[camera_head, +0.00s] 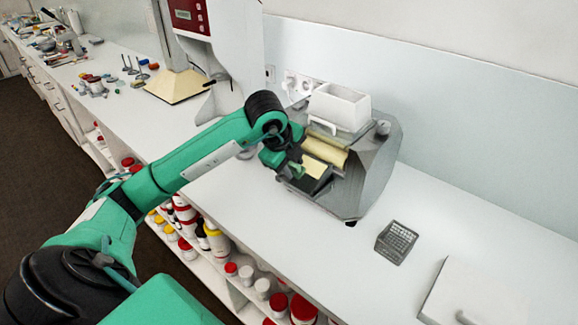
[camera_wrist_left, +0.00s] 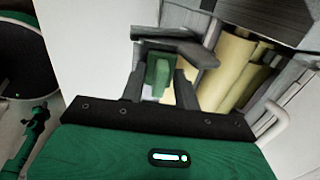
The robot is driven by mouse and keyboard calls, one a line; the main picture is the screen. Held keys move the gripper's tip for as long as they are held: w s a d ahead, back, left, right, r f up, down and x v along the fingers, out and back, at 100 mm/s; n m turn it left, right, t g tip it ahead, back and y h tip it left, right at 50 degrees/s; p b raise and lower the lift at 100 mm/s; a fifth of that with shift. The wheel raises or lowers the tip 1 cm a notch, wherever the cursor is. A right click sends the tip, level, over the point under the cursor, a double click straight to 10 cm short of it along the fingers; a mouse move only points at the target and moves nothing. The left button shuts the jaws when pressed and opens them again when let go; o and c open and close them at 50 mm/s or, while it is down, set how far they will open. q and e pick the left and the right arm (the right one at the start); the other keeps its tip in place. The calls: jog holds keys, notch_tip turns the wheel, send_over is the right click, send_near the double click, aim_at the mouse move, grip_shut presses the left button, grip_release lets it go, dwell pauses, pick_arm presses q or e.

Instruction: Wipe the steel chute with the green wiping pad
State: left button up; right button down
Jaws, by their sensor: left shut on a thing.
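The steel chute (camera_head: 308,184) is a dark grey sloping tray at the front of the mill, below its cream rollers (camera_head: 325,150). A pale yellowish patch shows on it. My left gripper (camera_head: 292,166) is at the chute's left side, in front of the rollers. In the left wrist view it is shut on the green wiping pad (camera_wrist_left: 158,74), which sits between the two dark fingers. Grey metal (camera_wrist_left: 180,48) lies right beyond the fingertips. Whether the pad touches the chute I cannot tell. My right gripper is not in view.
The mill (camera_head: 375,175) stands on the white bench with a white hopper (camera_head: 340,106) on top. Bottles fill the shelf below the bench.

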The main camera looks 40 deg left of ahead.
pick_arm(q)
jog(key=shift+w+d+r+p, duration=0.15)
jog(key=shift+w+r, duration=0.15)
jog(key=shift+w, duration=0.3)
jog(key=shift+w+a+r+p, duration=0.15)
jog(key=shift+w+r, duration=0.1)
jog(key=shift+w, duration=0.3)
jog(key=shift+w+d+r, duration=0.1)
jog(key=shift+w, duration=0.4)
jog(key=shift+s+f+b, duration=0.5)
jog(key=shift+s+b, duration=0.1)
jog(key=shift+b, duration=0.05)
jog(key=shift+s+f+b, duration=0.2)
jog(key=shift+s+b, duration=0.15)
jog(key=shift+s, duration=0.3)
jog(key=shift+s+f+b, duration=0.45)
jog(key=shift+s+b, duration=0.15)
jog(key=shift+s, duration=0.45)
jog(key=shift+r, duration=0.1)
jog(key=shift+r, duration=0.15)
